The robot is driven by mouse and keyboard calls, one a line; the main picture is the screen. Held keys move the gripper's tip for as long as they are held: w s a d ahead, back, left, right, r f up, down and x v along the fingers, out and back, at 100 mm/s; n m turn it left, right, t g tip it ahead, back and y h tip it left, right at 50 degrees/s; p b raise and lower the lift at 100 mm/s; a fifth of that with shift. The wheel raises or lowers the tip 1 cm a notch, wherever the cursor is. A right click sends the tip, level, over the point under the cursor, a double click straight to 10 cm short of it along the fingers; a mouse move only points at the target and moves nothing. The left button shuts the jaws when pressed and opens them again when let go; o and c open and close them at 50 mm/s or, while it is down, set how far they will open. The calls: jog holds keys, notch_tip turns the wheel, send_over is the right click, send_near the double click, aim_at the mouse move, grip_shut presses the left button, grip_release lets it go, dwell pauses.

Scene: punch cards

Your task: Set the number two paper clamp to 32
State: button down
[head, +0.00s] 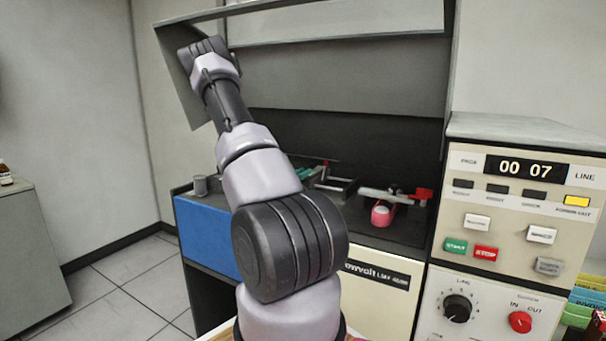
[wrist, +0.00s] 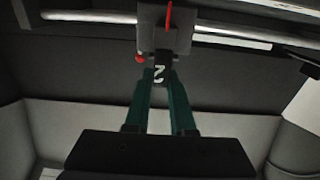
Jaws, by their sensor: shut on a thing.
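The number two paper clamp (wrist: 152,22) is at the top middle of the wrist view, a grey plate with a red pointer and a dark tab marked "2". It sits at a horizontal metal rod (wrist: 90,17). My gripper (wrist: 160,82) has green fingers shut on the tab, one on each side. No scale number is readable, so I cannot tell the clamp's setting. In the head view my arm covers part of the machine; green and red bits (head: 303,174) show just right of it, possibly my fingers at the clamp.
The dark printer (head: 390,232) has a raised lid above. A red-handled part (head: 421,194) and a pink roll (head: 382,214) are on its right. A control panel (head: 520,215) reading "00 07" stands at right. A blue panel (head: 207,235) is left of my arm.

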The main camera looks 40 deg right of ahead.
jog(key=w, duration=0.2)
jog(key=w+a, duration=0.1)
jog(key=w, duration=0.1)
jog(key=shift+a, duration=0.1)
jog(key=c, duration=0.8)
grip_release()
jog(key=shift+s, duration=0.1)
jog(key=shift+o, duration=0.2)
jog(key=v, duration=1)
jog(key=shift+a, duration=0.35)
